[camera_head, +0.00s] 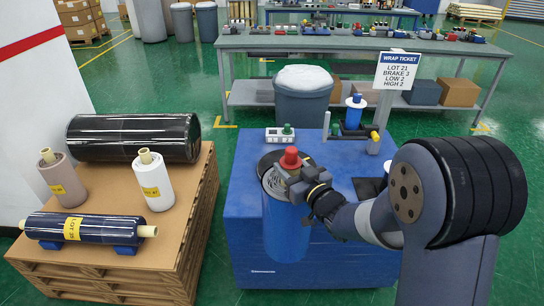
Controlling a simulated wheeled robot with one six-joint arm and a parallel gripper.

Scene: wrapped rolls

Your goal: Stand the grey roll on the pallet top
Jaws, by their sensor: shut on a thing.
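The grey roll (62,178) stands upright on the pallet top (150,255) at the left, with its pale core showing at the top and a yellow label on its side. A white roll (152,182) with a yellow label stands just right of it. My gripper (290,172) is far to the right of both, over the blue machine (300,262). It is shut on the red knob (290,158), above an upright blue cylinder (286,230). The fingertips are partly hidden.
A large black roll (132,138) lies at the back of the pallet. A dark blue roll (80,227) lies on cradles along its front. A wrap ticket (397,72) reads lot 21, brake 3, low 2, high 2. A grey bin (302,100) and workbench stand behind.

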